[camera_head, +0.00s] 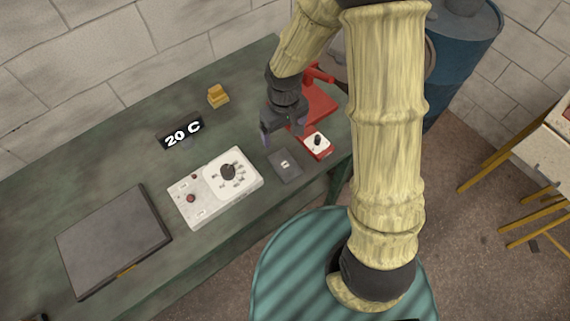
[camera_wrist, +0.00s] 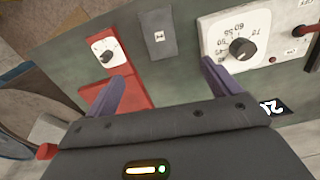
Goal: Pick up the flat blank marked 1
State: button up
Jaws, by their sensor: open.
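The flat blank (camera_head: 285,165) is a thin dark grey plate with a small white label. It lies on the green bench between the white dial box and the small red dial unit. In the wrist view the blank (camera_wrist: 157,37) lies beyond the fingertips, roughly midway between them sideways. The mark on its label is too small to read surely. My gripper (camera_head: 281,142) is open and empty, above the bench and behind the blank, apart from it. Its two purple-grey fingers also show in the wrist view (camera_wrist: 163,72). Nothing hides the blank.
The white dial box (camera_head: 211,186) stands left of the blank, the red dial unit (camera_head: 317,146) to its right. A "20 C" display (camera_head: 181,133), a yellow block (camera_head: 217,95) and a dark flat case (camera_head: 115,240) also sit on the bench (camera_head: 60,180). A blue barrel (camera_head: 466,50) stands behind.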

jog(key=p, duration=0.2)
send_over(284, 163)
notch_tip(284, 163, down, 11)
jog(key=shift+d+f, duration=0.1)
dwell(0.4)
jog(key=shift+s+f+p, duration=0.1)
jog(key=shift+f+p, duration=0.9)
jog(key=shift+f, duration=0.2)
jog(key=shift+f+p, duration=0.35)
jog(key=shift+f, duration=1.05)
jog(key=c, duration=1.2)
jog(key=shift+o, duration=0.2)
